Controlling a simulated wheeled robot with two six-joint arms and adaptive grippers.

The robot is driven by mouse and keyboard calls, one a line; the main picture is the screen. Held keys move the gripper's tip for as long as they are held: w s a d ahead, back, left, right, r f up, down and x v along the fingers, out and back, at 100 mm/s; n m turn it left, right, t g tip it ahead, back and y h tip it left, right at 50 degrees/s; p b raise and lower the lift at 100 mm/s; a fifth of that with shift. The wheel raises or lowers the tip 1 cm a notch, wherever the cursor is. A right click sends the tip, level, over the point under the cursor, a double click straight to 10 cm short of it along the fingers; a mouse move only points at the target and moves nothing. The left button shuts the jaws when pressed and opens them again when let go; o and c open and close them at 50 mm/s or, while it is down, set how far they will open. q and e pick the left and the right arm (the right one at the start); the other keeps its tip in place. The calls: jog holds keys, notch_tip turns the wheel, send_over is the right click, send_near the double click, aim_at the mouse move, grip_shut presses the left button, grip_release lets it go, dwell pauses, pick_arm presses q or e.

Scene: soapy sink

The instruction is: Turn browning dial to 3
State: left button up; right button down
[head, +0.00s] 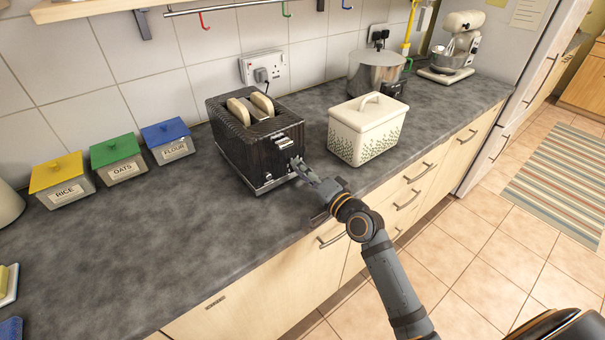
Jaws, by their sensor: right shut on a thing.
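A black toaster (248,155) stands on the grey counter with two slices of bread (250,108) showing in its slots. Its control side faces right, towards my right gripper. My right gripper (297,166) is at the lower part of that side, with its fingertips shut at the place of the browning dial. The dial itself is hidden by the fingers, and its setting cannot be read. My left gripper is not in view.
A white bread bin (367,136) stands close to the right of the gripper. Rice (62,183), oats (118,160) and flour (168,142) canisters stand left of the toaster. The counter (190,240) is clear in front. A pot (376,74) and mixer (452,50) stand farther back.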

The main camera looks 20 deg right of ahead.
jog(key=shift+n, duration=0.3)
dwell(0.4)
jog(key=c, duration=1.1)
grip_release()
jog(key=shift+c, duration=0.2)
jog(key=v, duration=0.7)
jog(key=shift+s, duration=0.25)
